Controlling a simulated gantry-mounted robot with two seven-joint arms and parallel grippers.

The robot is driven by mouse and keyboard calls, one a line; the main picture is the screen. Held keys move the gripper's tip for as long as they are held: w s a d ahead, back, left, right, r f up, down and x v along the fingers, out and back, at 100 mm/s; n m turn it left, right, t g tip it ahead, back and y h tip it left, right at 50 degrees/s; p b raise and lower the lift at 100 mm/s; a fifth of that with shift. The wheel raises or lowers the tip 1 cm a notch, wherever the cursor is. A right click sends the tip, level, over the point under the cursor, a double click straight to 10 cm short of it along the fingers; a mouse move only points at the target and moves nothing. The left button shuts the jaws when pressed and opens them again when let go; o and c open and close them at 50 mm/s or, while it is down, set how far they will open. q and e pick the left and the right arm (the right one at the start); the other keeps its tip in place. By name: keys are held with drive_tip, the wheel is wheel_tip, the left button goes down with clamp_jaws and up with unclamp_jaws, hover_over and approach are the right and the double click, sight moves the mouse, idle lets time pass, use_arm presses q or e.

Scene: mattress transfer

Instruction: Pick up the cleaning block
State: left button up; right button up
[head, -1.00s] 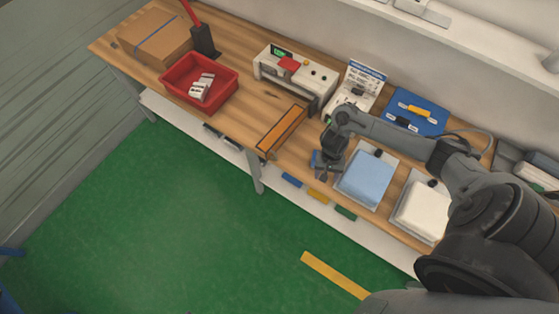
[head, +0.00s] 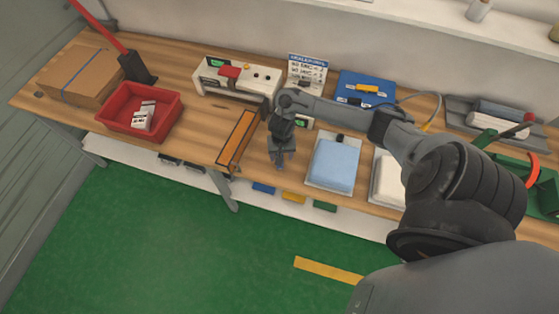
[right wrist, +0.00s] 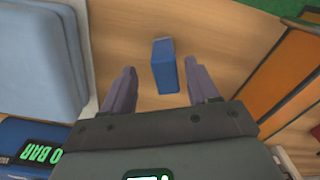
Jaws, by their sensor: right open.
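The cleaning block, a small blue block (right wrist: 165,66), stands on the wooden bench in the right wrist view. My right gripper (right wrist: 163,70) is open, with one finger on each side of the block's line and gaps on both sides. The block looks a little beyond or below the fingers; the exact height cannot be told. In the head view my right gripper (head: 282,161) points down at the bench's front part, between the orange tray and the blue pad; the block is not clearly distinguishable there. My left gripper is not in view.
The orange tray (head: 236,138) lies left of the gripper and the blue pad (head: 334,162) right of it. A white device (head: 238,83) and blue case (head: 366,90) stand behind. A red bin (head: 172,118) is further left. The bench's front edge is close.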

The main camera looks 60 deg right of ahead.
drive_tip(key=f, duration=0.1)
drive_tip(key=w+f+b, duration=0.1)
drive_tip(key=f, duration=0.1)
drive_tip(key=shift+d+f, duration=0.2)
drive_tip(key=shift+f, duration=0.6)
drive_tip(key=c, duration=1.1)
drive_tip(key=shift+r, duration=0.2)
